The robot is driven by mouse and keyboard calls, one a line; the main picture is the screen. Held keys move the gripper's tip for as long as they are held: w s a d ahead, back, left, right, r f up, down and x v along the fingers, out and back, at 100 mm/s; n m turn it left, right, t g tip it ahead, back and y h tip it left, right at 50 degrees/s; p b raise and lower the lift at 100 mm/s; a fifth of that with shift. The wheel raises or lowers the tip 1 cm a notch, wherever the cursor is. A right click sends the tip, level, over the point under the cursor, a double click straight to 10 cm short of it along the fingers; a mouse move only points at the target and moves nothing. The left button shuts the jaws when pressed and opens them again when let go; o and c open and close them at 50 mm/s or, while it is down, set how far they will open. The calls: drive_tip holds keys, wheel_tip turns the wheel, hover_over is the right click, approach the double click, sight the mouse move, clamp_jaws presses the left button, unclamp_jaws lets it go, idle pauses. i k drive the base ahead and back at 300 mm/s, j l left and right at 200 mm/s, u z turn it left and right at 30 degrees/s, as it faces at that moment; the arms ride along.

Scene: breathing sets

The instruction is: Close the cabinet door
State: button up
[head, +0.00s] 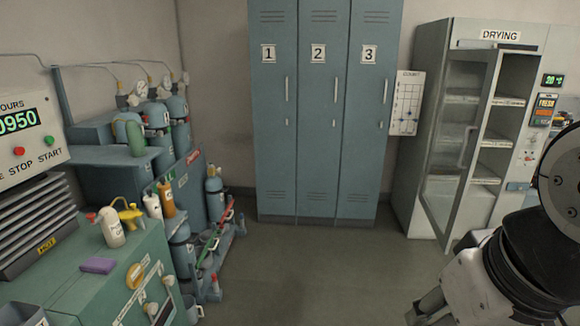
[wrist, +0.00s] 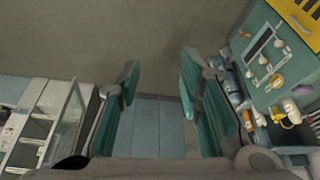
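The drying cabinet (head: 409,130) stands at the right of the head view under a "DRYING" label. Its framed glass door (head: 462,140) is swung out, and shelves show through the gap on its right. In the wrist view, the cabinet (wrist: 18,125) and its glass door (wrist: 68,120) are at the left edge. My gripper (wrist: 160,78) is open in the wrist view, with its two green-padded fingers apart and nothing between them. It is apart from the door. In the head view my arm is at the lower right, in front of the cabinet's lower right part.
Three blue lockers (head: 317,150), numbered and shut, stand against the back wall. A green bench (head: 95,275) with bottles and a purple sponge (head: 98,265) is at left, beside a rack of cylinders (head: 185,200). The floor (head: 320,275) in the middle is clear.

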sight(494, 57)
drive_tip(key=i+l+z, duration=0.15)
drive_tip(key=i+z, duration=0.8)
drive_tip(key=i+l, duration=0.25)
drive_tip(key=i, duration=0.2)
drive_tip(key=i+l+u, duration=0.1)
drive_tip(key=i, duration=0.35)
drive_tip(key=i+j, duration=0.1)
drive_tip(key=i, duration=0.3)
drive_tip(key=l+z, duration=0.05)
